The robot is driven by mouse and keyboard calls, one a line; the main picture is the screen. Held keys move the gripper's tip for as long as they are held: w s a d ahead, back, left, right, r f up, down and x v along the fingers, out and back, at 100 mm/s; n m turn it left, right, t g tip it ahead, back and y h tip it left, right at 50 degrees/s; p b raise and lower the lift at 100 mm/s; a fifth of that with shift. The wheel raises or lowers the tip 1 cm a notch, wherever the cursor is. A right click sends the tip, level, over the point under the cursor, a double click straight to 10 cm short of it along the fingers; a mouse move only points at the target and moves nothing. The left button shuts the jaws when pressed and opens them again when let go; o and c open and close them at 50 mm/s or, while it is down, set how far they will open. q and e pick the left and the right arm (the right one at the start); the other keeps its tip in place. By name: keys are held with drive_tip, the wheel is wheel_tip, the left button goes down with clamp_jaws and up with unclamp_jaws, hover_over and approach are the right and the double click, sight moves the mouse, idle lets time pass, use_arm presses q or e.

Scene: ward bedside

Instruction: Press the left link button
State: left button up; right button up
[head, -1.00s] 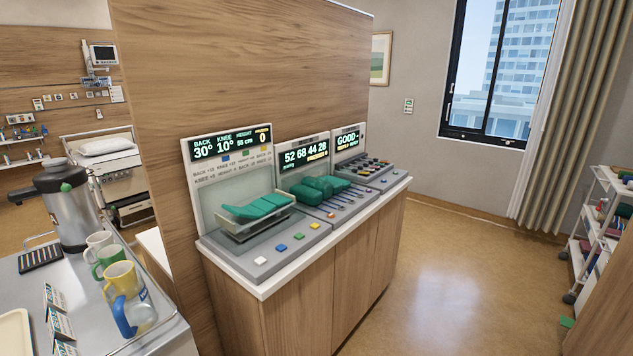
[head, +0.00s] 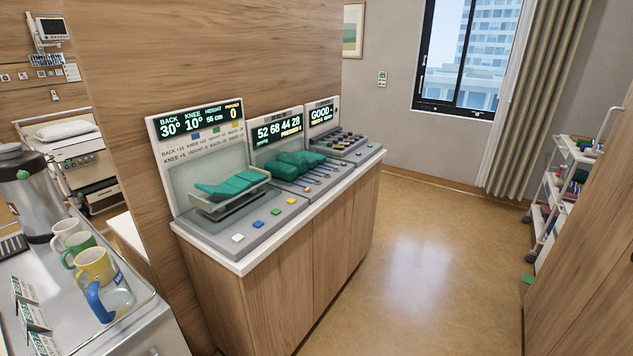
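Neither of my grippers shows in the head view. Three grey control panels stand in a row on a wooden cabinet. The nearest panel (head: 214,235) has a green model bed, a display reading "BACK 30° KNEE 10°" and several coloured buttons on its front edge. The middle panel (head: 318,188) has green pads, thin lever-like rods and a display reading "52 68 44 28". The far panel (head: 362,152) has a "GOOD" display and rows of small dark and coloured controls. No label reading "link" is legible, so I cannot tell which control is the left link button.
The cabinet (head: 270,300) backs onto a wooden partition. Open floor (head: 415,255) lies to its right. A shelved cart (head: 548,205) stands at the far right.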

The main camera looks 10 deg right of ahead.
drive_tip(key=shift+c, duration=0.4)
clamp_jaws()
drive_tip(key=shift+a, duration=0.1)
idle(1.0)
